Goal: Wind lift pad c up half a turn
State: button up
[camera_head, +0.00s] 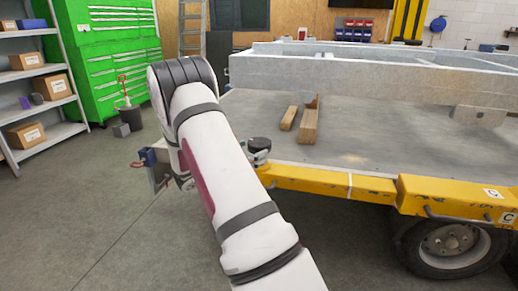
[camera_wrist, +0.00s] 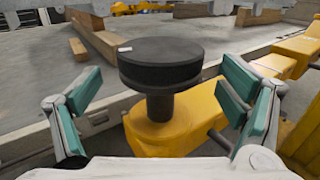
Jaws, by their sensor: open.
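The lift pad (camera_wrist: 160,66) is a thick black disc with a small white mark on its top. It stands upright on a dark post above a yellow bracket (camera_wrist: 185,127). My gripper (camera_wrist: 163,88) is open, with one teal-padded finger on each side of the pad and visible gaps between. Nothing is held. In the camera_head view the pad (camera_head: 259,143) shows at the trailer's near corner, just beyond my arm. My arm hides most of the gripper there. I cannot read a letter on the pad itself.
The flat grey trailer bed (camera_head: 370,130) has a yellow edge rail (camera_head: 325,184) and carries wooden blocks (camera_head: 308,124) near the pad. A wheel (camera_head: 450,245) sits below a yellow fender at right. A green cabinet (camera_head: 115,55) and shelves stand at left. The floor at left is mostly clear.

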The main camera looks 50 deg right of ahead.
aim_at(260, 146)
jog(key=shift+x, duration=1.65)
jog(key=c, duration=1.2)
jog(key=n+t+p, duration=0.1)
jog(key=t, duration=0.1)
jog(key=n+t+p, duration=0.1)
jog(key=t+p, duration=0.1)
jog(key=shift+s+r+n+p, duration=0.15)
jog(key=shift+r+n+p, duration=0.15)
jog(key=shift+n, duration=0.1)
jog(key=shift+f+n+t+p, duration=0.1)
jog(key=shift+n+t+p, duration=0.5)
jog(key=shift+t, duration=0.3)
jog(key=shift+f+t, duration=0.1)
jog(key=shift+t, duration=0.3)
